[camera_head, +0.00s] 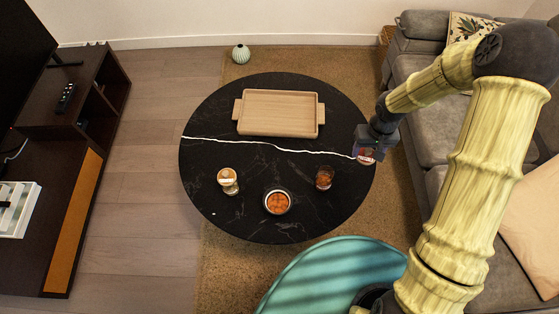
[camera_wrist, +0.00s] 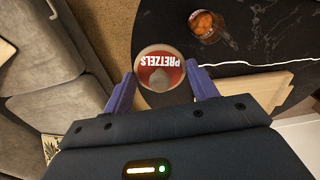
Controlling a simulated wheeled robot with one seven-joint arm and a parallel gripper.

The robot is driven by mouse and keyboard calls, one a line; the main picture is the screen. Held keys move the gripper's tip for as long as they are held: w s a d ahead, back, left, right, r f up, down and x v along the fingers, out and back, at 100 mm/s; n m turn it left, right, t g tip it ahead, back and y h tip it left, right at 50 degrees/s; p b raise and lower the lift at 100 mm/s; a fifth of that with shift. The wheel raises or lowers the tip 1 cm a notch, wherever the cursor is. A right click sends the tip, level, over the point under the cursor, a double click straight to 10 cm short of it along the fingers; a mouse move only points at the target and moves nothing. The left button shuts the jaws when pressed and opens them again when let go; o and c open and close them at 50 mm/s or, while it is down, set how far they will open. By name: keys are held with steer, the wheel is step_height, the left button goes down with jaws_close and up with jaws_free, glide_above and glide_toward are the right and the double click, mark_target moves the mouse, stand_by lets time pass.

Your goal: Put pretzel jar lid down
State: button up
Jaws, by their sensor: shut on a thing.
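My gripper (camera_head: 371,148) is over the right edge of the black round table (camera_head: 240,165). It is shut on the pretzel jar lid (camera_wrist: 158,67), a round disc with a pale rim and a red "PRETZELS" label. The lid sits between the two purple fingers (camera_wrist: 160,82) in the wrist view. In the head view the lid (camera_head: 366,158) shows as a small red and white patch under the gripper. I cannot tell its exact height above the table. A round white-rimmed container (camera_head: 277,202) with orange-brown contents stands at the table's front.
A wooden tray (camera_head: 278,96) lies at the table's back. A glass with orange-brown contents (camera_head: 324,178) and a pale-topped glass (camera_head: 228,181) stand near the front. Bare tabletop remains at left and between them. A grey sofa (camera_head: 425,118) is on the right, a teal chair (camera_head: 330,275) in front.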

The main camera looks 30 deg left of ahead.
steer(key=w+d+r+m, duration=0.1)
steer(key=w+d+m, duration=0.1)
steer(key=d, duration=0.6)
steer(key=w+d+r+m, duration=0.2)
steer(key=d+m, duration=0.2)
steer(key=d, duration=0.5)
steer(key=shift+d+f, duration=0.1)
